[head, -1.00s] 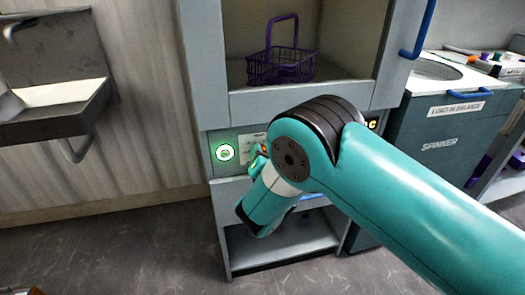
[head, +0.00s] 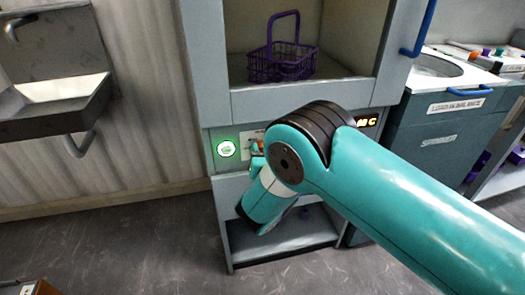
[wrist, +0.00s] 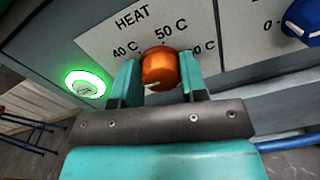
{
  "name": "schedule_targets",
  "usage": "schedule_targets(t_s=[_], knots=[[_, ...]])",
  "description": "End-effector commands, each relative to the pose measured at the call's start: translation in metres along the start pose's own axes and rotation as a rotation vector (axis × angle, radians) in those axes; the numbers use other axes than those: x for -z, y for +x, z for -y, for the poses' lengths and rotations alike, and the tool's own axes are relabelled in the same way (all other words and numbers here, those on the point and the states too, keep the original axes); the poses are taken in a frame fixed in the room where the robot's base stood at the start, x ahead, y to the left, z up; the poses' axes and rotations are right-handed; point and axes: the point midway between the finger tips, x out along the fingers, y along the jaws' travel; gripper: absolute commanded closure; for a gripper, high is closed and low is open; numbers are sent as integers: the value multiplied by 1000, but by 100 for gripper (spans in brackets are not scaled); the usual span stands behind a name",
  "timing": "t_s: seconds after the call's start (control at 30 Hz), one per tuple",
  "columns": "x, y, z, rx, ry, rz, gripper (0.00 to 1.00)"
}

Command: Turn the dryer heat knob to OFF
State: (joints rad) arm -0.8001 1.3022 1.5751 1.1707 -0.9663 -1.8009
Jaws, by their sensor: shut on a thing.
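The orange heat knob (wrist: 160,69) is on the dryer's pale panel (wrist: 108,45), under the word HEAT. The panel shows 40 C to the left, 50 C above, and a partly covered mark ending in 0 C to the right. No OFF mark can be made out. My gripper (wrist: 158,76) has a teal finger on each side of the knob and is shut on it. A small white mark shows at the knob's lower edge; I cannot tell its setting. In the head view, my arm hides most of the knob and gripper, leaving a bit of orange (head: 257,147).
A lit green button (wrist: 85,84) is left of the heat panel, and a blue knob (wrist: 303,20) is to its right. A purple basket (head: 283,60) stands in the dryer's open chamber. A sink (head: 60,108) is at left and the spinner (head: 437,140) at right.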

Motion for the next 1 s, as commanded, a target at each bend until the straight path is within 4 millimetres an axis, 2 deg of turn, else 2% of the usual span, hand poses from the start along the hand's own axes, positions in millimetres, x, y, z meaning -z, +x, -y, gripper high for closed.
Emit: schedule_targets(t_s=[0.2, 0.23, 0.3, 0.33, 0.67, 0.77, 1.0], knots=[[3, -1, 0, -2, -1, -5, 84], [3, -1, 0, -2, -1, -5, 56], [2, -1, 0, -1, -1, -5, 40], [2, -1, 0, -1, -1, -4, 35], [1, -3, 0, 1, 0, -3, 35], [3, -11, 1, 2, -2, -5, 35], [10, -45, 1, -1, -1, -4, 35]])
